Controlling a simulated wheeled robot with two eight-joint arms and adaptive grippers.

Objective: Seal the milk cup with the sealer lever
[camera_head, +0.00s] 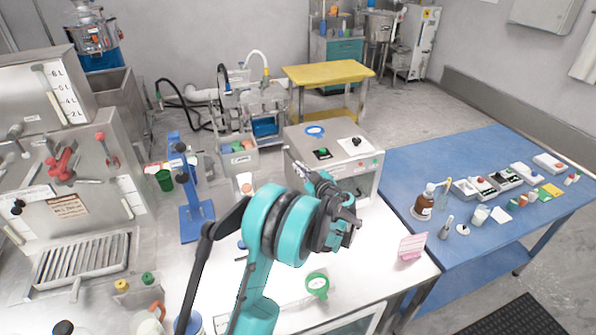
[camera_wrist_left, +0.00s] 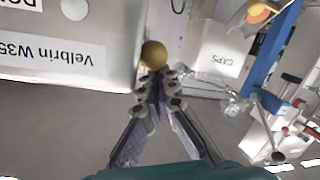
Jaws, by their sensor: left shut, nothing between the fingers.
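My left gripper (camera_head: 303,172) reaches over the bench to the left side of a grey box machine (camera_head: 362,170). In the left wrist view the gripper (camera_wrist_left: 157,78) is shut and empty, its fingertips close to a golden ball knob (camera_wrist_left: 153,55) beside the machine's labelled face (camera_wrist_left: 60,45). I cannot tell whether they touch. The knob looks like a lever end; the rest of the lever is not clear. A small white cup with an orange top (camera_head: 245,184), perhaps the milk cup, stands left of the machine. My right gripper is out of view.
A blue stand (camera_head: 196,215) with black knobs rises left of the cup.

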